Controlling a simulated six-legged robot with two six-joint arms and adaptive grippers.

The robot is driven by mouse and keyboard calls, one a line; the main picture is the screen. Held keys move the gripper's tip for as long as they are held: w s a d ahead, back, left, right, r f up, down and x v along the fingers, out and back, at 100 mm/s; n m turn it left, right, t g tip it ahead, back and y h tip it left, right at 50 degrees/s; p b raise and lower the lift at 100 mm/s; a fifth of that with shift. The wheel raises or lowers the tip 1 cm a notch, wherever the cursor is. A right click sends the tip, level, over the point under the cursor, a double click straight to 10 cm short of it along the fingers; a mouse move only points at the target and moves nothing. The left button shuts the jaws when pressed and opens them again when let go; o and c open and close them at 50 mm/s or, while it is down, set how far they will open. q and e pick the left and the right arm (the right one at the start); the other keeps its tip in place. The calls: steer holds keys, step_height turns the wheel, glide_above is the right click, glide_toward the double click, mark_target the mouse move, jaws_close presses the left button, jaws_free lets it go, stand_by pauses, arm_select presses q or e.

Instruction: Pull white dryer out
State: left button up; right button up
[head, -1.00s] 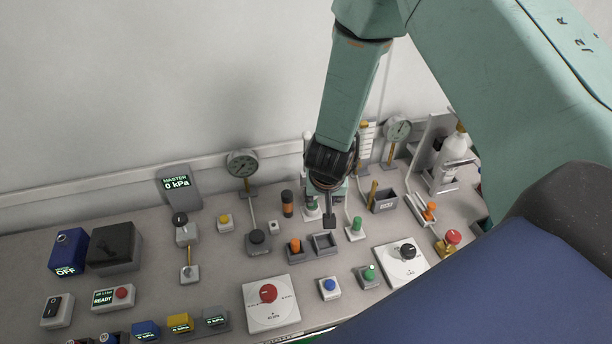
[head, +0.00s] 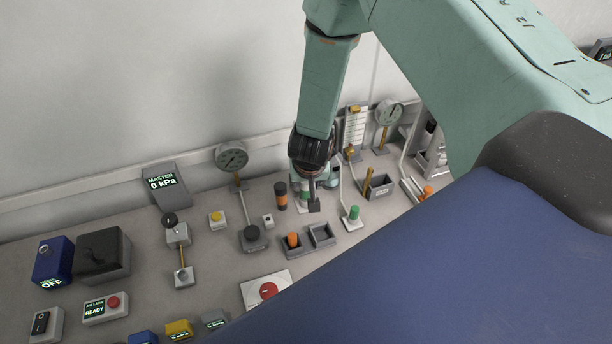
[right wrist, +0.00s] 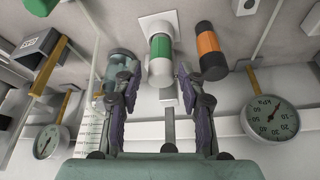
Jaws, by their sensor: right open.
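A white cylinder with a green band (right wrist: 160,58), which looks like the white dryer, stands on a white base in the right wrist view. My right gripper (right wrist: 158,80) is open, with one finger on either side of the cylinder's rounded end. I cannot tell whether either finger touches it. In the head view my right gripper (head: 308,195) reaches down at the back of the bench, and the white dryer (head: 303,201) is mostly hidden behind it. My left gripper is not in view.
A black cylinder with an orange band (right wrist: 210,50) stands close to one finger, and a clear jar (right wrist: 121,62) is close to the other. Dial gauges (head: 231,156) stand on both sides along the wall. Small trays (head: 321,235) lie in front.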

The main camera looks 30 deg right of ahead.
mark_target(307, 184)
steer(key=x, duration=0.4)
steer(key=shift+w+d, duration=0.15)
steer(key=shift+w, duration=0.15)
steer(key=shift+s+a+r, duration=0.2)
steer(key=shift+s+r, duration=0.15)
steer(key=shift+s, duration=0.05)
steer(key=shift+w+d+f, duration=0.15)
steer(key=shift+w+f, duration=0.15)
steer(key=shift+w, duration=0.05)
steer(key=c, duration=0.4)
steer(key=shift+s+r, duration=0.15)
jaws_close()
steer(key=shift+o, duration=0.3)
jaws_free()
jaws_close()
